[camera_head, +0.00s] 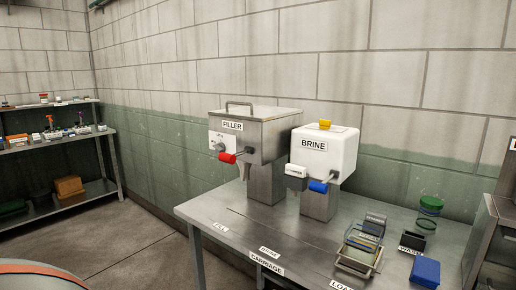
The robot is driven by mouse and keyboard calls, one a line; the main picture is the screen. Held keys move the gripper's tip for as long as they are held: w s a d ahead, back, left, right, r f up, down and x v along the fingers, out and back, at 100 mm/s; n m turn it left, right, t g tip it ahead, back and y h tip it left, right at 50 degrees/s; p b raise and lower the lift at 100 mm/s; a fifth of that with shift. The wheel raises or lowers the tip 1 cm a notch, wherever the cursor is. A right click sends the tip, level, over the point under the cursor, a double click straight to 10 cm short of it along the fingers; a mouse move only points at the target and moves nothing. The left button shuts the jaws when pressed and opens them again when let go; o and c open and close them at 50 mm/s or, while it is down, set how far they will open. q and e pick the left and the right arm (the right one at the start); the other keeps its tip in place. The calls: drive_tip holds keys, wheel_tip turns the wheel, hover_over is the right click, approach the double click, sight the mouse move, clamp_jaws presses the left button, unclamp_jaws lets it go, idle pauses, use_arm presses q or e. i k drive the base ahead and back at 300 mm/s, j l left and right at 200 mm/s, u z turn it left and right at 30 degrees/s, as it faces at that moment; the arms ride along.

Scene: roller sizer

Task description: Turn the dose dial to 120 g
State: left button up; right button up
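The filler (268,132) is a grey metal box with a handled lid and a "FILLER" label, standing on a post on the metal table (232,240). Its front carries a white panel with a small round grey knob (219,146), which looks like the dose dial. The panel's markings and the knob's setting are too small to read. A red-ended lever (228,157) sticks out just right of and below the knob, and a spout (244,172) hangs beneath. Neither of my grippers is in view.
A white brine tank (326,152) with a blue-ended lever (318,187) stands right of the filler. A wire-framed device (362,245), a blue box (425,271) and a green-lidded jar (430,206) occupy the table's right. The table's left front is clear. Shelves (60,138) stand far left.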

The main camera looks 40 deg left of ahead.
sight(220, 147)
drive_tip(key=u, duration=1.5)
